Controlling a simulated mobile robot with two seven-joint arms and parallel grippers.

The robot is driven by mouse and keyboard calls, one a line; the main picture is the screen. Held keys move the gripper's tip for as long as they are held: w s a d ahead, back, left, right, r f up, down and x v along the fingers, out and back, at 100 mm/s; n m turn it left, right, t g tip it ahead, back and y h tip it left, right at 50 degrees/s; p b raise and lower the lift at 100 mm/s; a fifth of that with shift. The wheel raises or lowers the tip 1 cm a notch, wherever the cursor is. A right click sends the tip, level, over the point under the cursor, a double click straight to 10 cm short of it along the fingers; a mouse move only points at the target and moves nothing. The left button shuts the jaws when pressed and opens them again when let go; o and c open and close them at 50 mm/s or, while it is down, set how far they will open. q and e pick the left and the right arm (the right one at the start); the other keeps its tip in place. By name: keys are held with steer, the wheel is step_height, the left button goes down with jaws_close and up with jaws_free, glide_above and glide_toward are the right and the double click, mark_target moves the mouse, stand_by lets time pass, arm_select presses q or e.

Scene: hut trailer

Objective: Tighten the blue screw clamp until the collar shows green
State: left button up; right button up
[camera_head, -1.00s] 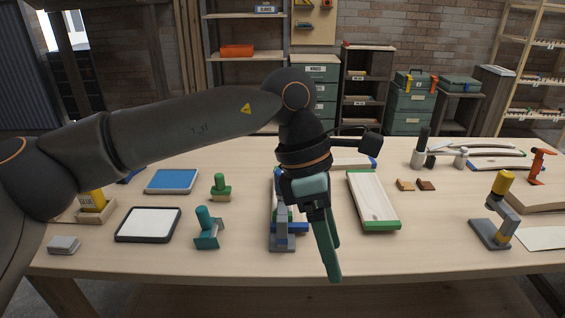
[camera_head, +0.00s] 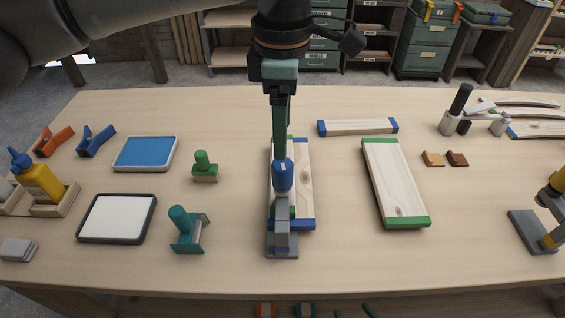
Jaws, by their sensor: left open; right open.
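The blue screw clamp (camera_head: 283,177) stands upright in the middle of the table, its blue handle above a grey body and foot. It sits at a wooden board with blue ends (camera_head: 305,185); green parts also show beside it. The collar is too small to read its colour. My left gripper (camera_head: 280,153) points down with its green fingers just above or at the top of the blue handle. The fingers line up in this view, so the gap between them is hidden; it is open, and I cannot tell whether it touches the handle. My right gripper is not in view.
A green-ended board (camera_head: 395,183) lies to the right, a blue-ended board (camera_head: 358,127) behind. A teal clamp-like tool (camera_head: 187,230) and green stamp-like block (camera_head: 204,167) stand left. A yellow-handled clamp (camera_head: 545,225) stands far right. The table front right of centre is clear.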

mark_target(283, 163)
arm_select(q)
step_height(283, 163, down, 10)
steer(key=shift+f+p, duration=0.1)
steer(key=shift+p, duration=0.25)
jaws_close()
stand_by(0.5)
